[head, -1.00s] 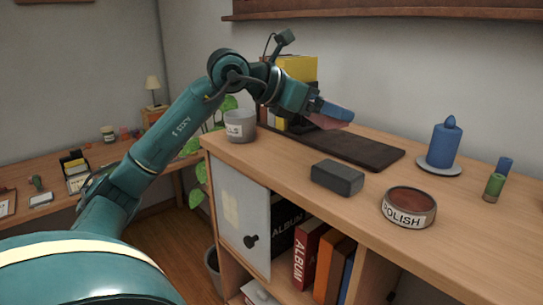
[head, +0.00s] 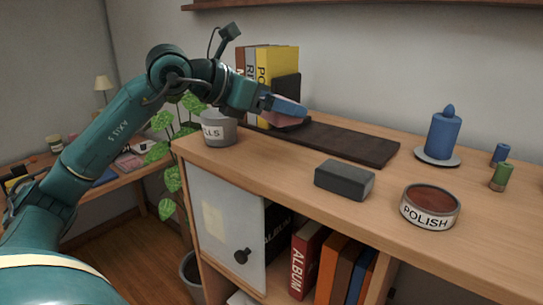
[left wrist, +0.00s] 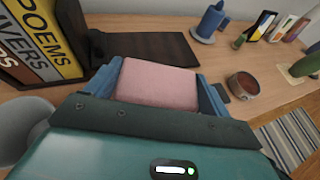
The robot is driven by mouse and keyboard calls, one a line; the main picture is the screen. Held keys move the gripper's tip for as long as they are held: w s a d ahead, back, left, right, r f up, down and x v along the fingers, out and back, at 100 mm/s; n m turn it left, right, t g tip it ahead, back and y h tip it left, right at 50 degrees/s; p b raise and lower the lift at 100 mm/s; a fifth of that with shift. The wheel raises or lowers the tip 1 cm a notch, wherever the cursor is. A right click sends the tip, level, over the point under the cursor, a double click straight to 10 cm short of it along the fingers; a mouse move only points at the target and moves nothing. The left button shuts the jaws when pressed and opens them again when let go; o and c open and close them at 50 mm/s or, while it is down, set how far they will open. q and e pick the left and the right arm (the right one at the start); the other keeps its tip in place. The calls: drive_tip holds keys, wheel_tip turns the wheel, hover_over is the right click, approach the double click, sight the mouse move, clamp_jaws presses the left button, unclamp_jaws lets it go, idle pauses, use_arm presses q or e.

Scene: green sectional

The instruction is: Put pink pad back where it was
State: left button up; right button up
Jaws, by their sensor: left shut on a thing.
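The pink pad (left wrist: 157,84) is held between the blue fingers of my left gripper (left wrist: 165,85), seen in the left wrist view. In the head view the pad (head: 281,119) shows below the blue finger of my left gripper (head: 285,108), above the near-left end of a dark flat board (head: 345,140) on the cabinet top. I cannot tell whether the pad touches the board. My right gripper is not in view.
Upright books (head: 275,65) with a black bookend stand behind my left gripper, and a grey pot (head: 219,130) is left of it. A dark grey block (head: 344,180), a polish tin (head: 430,207) and a blue candle (head: 444,137) stand to the right.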

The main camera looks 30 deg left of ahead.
use_arm(q)
hover_over(276, 163)
wheel_tip(276, 163, down, 5)
drive_tip(key=shift+r+b, duration=0.2)
drive_tip(key=shift+b, duration=0.2)
drive_tip(key=shift+f, duration=0.5)
drive_tip(key=shift+f+b, duration=0.3)
drive_tip(key=shift+f, duration=1.3)
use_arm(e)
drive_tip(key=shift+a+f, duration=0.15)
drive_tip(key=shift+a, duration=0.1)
use_arm(q)
drive_tip(key=shift+f+b, duration=0.3)
drive_tip(key=shift+b, duration=0.05)
drive_tip(key=o, duration=0.9)
drive_tip(key=shift+r, duration=0.1)
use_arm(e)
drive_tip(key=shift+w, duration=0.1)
use_arm(q)
drive_tip(key=shift+r, duration=0.1)
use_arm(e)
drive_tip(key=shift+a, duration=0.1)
